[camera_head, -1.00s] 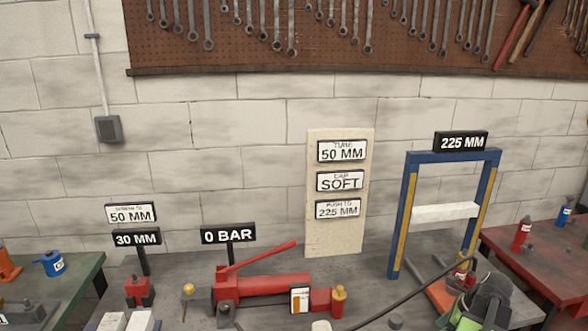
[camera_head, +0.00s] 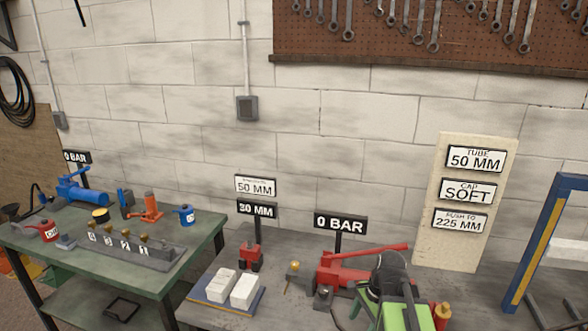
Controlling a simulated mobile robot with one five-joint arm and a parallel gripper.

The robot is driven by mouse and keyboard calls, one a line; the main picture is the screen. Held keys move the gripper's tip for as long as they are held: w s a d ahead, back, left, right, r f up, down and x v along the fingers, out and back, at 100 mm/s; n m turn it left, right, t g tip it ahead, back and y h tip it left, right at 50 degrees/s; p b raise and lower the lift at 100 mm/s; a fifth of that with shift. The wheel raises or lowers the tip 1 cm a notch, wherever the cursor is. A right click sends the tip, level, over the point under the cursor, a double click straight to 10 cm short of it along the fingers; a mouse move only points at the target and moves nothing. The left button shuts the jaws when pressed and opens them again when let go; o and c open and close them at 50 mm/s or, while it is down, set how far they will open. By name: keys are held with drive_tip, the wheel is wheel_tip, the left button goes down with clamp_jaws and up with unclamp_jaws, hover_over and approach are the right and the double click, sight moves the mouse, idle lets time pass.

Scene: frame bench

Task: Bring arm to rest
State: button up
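My arm's green and black end, with my gripper (camera_head: 392,290), shows at the bottom of the view, right of centre. It is in front of the red hand pump (camera_head: 350,268) and hides part of it. The fingertips cannot be made out, so I cannot tell whether the gripper is open or shut, or whether it holds anything.
The grey bench holds white blocks on a blue plate (camera_head: 258,304), a small red jack (camera_head: 250,257) and a sign board (camera_head: 462,205). A blue press frame (camera_head: 540,240) stands at right. A green table (camera_head: 205,246) with bottles and a blue pump (camera_head: 82,193) stands at left.

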drive_tip(key=s+a+n+h, duration=0.2)
drive_tip(key=a+n, duration=0.4)
drive_tip(key=n, duration=0.8)
drive_tip(key=shift+f+n, duration=0.15)
drive_tip(key=shift+n, duration=0.25)
drive_tip(key=shift+w, duration=0.1)
drive_tip(key=shift+c, duration=0.4)
